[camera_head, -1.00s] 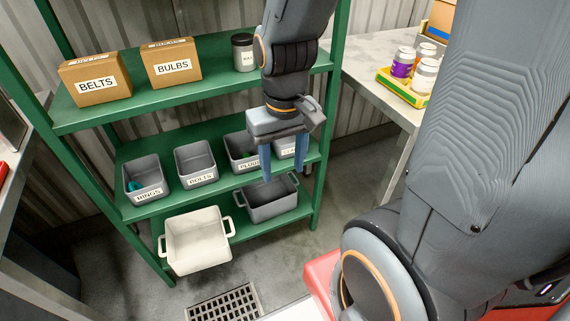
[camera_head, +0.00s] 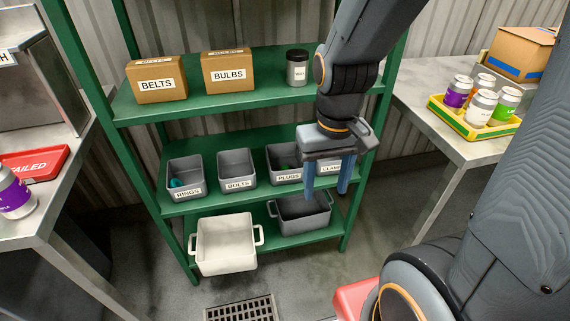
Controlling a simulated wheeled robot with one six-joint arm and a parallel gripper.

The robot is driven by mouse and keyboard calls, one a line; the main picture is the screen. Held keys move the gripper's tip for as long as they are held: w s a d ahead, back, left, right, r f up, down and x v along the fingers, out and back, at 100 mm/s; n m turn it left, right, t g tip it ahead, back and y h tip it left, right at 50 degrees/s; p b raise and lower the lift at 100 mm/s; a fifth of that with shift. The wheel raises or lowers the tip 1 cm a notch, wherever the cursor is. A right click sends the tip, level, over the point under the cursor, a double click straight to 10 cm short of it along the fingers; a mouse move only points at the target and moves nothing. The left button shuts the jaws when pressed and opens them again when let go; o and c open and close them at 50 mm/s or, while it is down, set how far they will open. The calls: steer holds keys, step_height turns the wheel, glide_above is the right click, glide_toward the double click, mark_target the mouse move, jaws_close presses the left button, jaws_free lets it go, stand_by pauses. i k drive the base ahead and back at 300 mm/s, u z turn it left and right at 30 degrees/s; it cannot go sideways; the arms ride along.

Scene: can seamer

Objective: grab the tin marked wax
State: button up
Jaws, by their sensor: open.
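A small grey tin with a dark lid and a white label (camera_head: 297,67) stands upright on the upper green shelf, right of the BULBS box. Its label is small but seems to read WAX. My gripper (camera_head: 327,190) hangs in front of the shelf unit with its blue fingers pointing down, apart and empty. It is lower than the tin and a little to its right, in front of the middle shelf's PLUGS and CLAMPS bins. My arm passes just right of the tin and does not cover it.
Boxes marked BELTS (camera_head: 156,81) and BULBS (camera_head: 229,70) share the upper shelf (camera_head: 200,102). Bins fill the middle shelf. A white tub (camera_head: 226,243) and a grey tub (camera_head: 303,214) stand below. A yellow tray of cans (camera_head: 470,128) is on the right table; a red tray (camera_head: 35,163) is on the left.

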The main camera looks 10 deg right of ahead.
mark_target(297, 59)
steer(key=k, duration=1.15)
steer(key=z, duration=0.25)
steer(key=i, duration=0.7)
steer(key=z, duration=0.25)
